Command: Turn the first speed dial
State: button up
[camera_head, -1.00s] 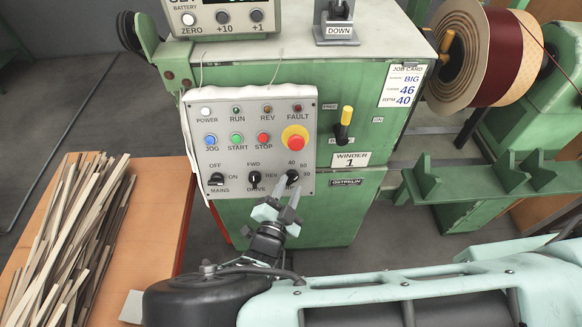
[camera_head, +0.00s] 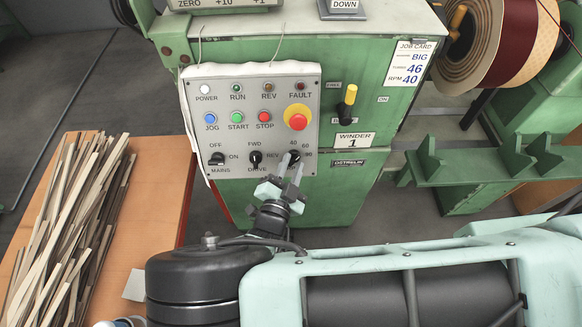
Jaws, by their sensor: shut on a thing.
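The speed dial (camera_head: 294,157) is a black knob at the lower right of the grey control panel (camera_head: 222,118), with 40, 60 and 90 printed around it. The panel hangs on the green winder labelled WINDER 1. My gripper (camera_head: 290,166) reaches up from below, with its two grey fingers at the dial, one on each side. It is shut on the dial, and the fingertips partly cover the knob. The dial's pointer is too small to read. The job card (camera_head: 410,62) at the upper right reads BIG, 46 and RPM 40.
The FWD/REV drive knob (camera_head: 255,158) is just left of my gripper and the mains knob (camera_head: 216,158) further left. Wooden strips (camera_head: 62,215) lie on the table at left. A green rack (camera_head: 490,165) stands at right.

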jog(key=n+b, duration=0.1)
jog(key=n, duration=0.1)
jog(key=n+t+y+b, duration=0.1)
jog(key=b, duration=0.1)
jog(key=shift+d+f+n+y, duration=0.15)
jog(key=shift+f+n+y, duration=0.15)
jog(key=shift+f+n, duration=0.1)
jog(key=n+y+b, duration=0.1)
jog(key=n, duration=0.1)
jog(key=n+t+y+b, duration=0.1)
jog(key=n+y, duration=0.1)
jog(key=n, duration=0.1)
jog(key=n+y+b, duration=0.1)
jog(key=n, duration=0.1)
jog(key=shift+s+d+r+t, duration=0.1)
jog(key=shift+d+r+t, duration=0.1)
jog(key=shift+d+t, duration=0.1)
jog(key=shift+n+y, duration=0.3)
jog(key=shift+n, duration=0.1)
jog(key=shift+c, duration=0.2)
jog(key=o, duration=0.6)
jog(key=shift+s+a+f+b, duration=0.1)
jog(key=shift+s+f+b, duration=0.6)
jog(key=shift+s, duration=2.15)
jog(key=shift+s+a+f+b, duration=0.1)
jog(key=shift+s+b, duration=1.05)
jog(key=shift+s, duration=1.75)
jog(key=shift+s+a+f+b, duration=0.1)
jog(key=shift+s+f+b, duration=0.55)
jog(key=shift+s, duration=2.2)
